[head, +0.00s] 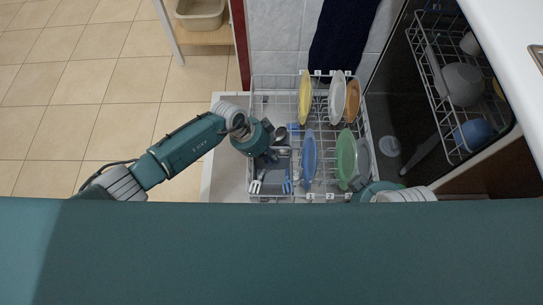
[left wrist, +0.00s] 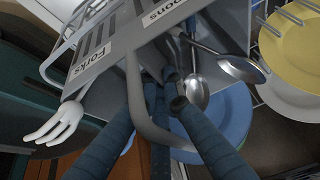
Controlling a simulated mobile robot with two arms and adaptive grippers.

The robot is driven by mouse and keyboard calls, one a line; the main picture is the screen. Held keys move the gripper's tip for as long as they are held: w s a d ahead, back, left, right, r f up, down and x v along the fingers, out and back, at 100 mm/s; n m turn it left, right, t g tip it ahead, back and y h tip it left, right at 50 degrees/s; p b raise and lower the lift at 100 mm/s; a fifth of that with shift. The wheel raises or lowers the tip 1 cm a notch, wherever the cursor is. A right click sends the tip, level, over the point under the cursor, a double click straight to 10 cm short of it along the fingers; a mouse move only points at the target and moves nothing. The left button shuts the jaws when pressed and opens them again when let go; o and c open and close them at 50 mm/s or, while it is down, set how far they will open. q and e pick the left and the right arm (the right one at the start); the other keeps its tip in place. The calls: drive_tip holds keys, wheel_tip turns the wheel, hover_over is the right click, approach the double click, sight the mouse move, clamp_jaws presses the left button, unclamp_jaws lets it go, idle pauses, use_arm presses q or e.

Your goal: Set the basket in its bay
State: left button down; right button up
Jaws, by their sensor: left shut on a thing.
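The grey cutlery basket (left wrist: 128,42) carries the labels "Forks" and "Spoons" in the left wrist view. Spoons (left wrist: 196,88) and a pale fork (left wrist: 52,127) stick out of it. My left gripper (left wrist: 165,118) is shut on the basket's curved handle. In the head view the basket (head: 283,163) is at the left part of the dish rack (head: 327,76), partly under my left gripper (head: 268,152). I cannot tell whether it rests on the rack or hangs above it. Of my right gripper (head: 374,189), only a teal part shows at the rack's near right corner; its fingers are hidden.
Yellow, white and orange plates (head: 305,98) stand at the back of the rack. Blue, green and grey plates (head: 309,155) stand close to the basket's right. An upper rack with bowls (head: 461,84) is at the right. Tiled floor lies open at the left.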

use_arm(q)
drive_tip(key=shift+f+b, duration=0.45)
drive_tip(key=shift+f, duration=0.35)
drive_tip(key=c, duration=1.9)
unclamp_jaws()
drive_tip(key=shift+o, duration=0.4)
drive_tip(key=shift+f, duration=0.1)
drive_tip(key=v, duration=1.1)
drive_tip(key=shift+a+r, duration=0.2)
drive_tip(key=shift+r, duration=0.3)
